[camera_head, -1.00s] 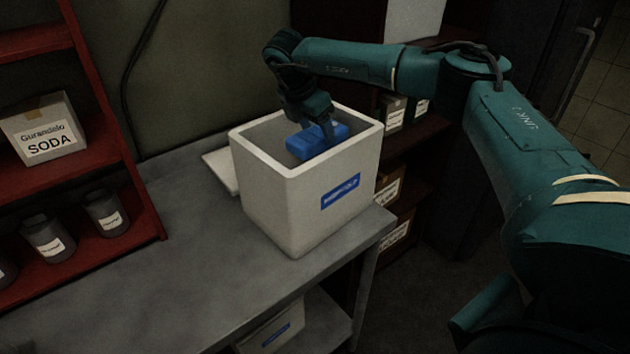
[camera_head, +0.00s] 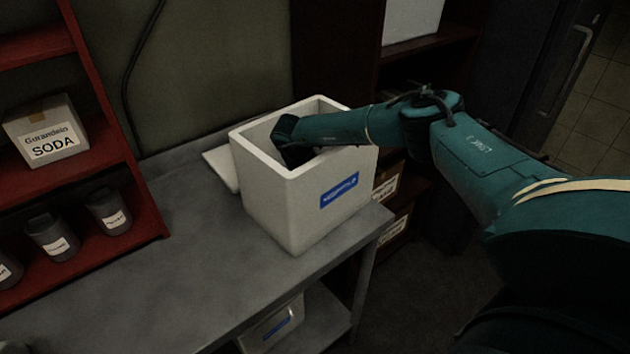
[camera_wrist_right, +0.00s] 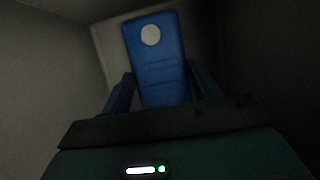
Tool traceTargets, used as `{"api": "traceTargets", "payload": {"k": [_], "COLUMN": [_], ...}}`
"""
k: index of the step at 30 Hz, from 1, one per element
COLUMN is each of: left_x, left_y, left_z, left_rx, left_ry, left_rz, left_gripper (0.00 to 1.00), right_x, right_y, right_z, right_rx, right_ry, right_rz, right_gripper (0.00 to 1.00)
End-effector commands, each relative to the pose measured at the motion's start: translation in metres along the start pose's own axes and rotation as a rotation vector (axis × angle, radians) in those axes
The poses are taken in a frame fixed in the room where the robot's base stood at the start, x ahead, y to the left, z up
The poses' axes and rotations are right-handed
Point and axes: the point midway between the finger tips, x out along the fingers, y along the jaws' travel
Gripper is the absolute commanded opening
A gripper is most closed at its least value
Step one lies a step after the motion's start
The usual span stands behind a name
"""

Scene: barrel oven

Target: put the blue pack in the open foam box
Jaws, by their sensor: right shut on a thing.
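The open white foam box (camera_head: 267,200) with a blue label stands on the grey table. My right arm reaches over its rim, and the wrist is down inside it. In the head view the right gripper's fingers and the blue pack are hidden by the box wall. In the right wrist view, the blue pack (camera_wrist_right: 157,60), with a pale round spot, is between the two fingers of my right gripper (camera_wrist_right: 165,92), which is shut on it. Pale box walls surround it in that view. Whether the pack touches the box floor I cannot tell. My left gripper is not in view.
A white lid-like slab (camera_head: 221,167) lies behind the box on the grey table (camera_head: 190,255). A red shelf (camera_head: 128,185) with a soda carton (camera_head: 47,130) and several dark jars stands at left. Another foam box (camera_head: 272,325) sits below.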

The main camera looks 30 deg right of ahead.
Motion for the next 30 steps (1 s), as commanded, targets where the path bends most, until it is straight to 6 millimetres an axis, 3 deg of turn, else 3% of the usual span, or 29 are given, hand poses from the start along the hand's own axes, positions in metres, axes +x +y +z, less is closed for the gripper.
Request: {"api": "traceTargets", "payload": {"k": [3,4,12,22,30], "left_x": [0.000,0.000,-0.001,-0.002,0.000], "left_y": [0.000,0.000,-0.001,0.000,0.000], "left_z": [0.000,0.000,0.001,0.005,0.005], "left_rx": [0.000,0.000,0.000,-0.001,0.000], "left_ry": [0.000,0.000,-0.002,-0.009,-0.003], "left_rz": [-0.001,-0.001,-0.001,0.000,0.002], "left_gripper": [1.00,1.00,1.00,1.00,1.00], "right_x": [0.000,0.000,0.000,-0.007,-0.058], "right_y": [0.000,0.000,0.000,0.000,0.001], "right_z": [0.000,0.000,0.000,0.001,0.001], "right_rx": [0.000,-0.001,0.000,0.001,0.000], "right_ry": [0.000,0.001,0.001,0.002,0.002], "right_rz": [0.000,-0.001,-0.001,0.001,0.005], "right_gripper": [0.30,0.62,0.83,0.83,0.83]}}
